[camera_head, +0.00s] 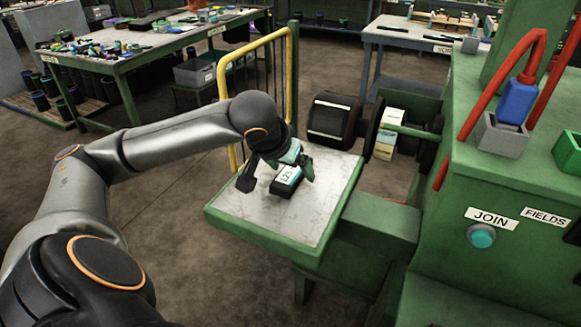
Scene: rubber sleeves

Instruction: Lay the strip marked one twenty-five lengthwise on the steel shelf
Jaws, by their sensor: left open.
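The strip marked 125 (286,181) is a short dark piece with a white and teal label. It appears to rest on the steel shelf (270,220), a grey worn plate with a green rim. My left gripper (277,180) is open over the shelf, with one finger on each side of the strip. The gripper's wrist hides the strip's far part, so I cannot tell its full length or whether the fingers touch it. My right gripper is not in view.
A yellow guard rail (292,80) stands behind the shelf. A black roller (333,118) is beyond its far edge. The green machine (480,260) with a JOIN button (481,236) stands at right. The shelf's near part is bare. Cluttered benches (150,40) stand farther back.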

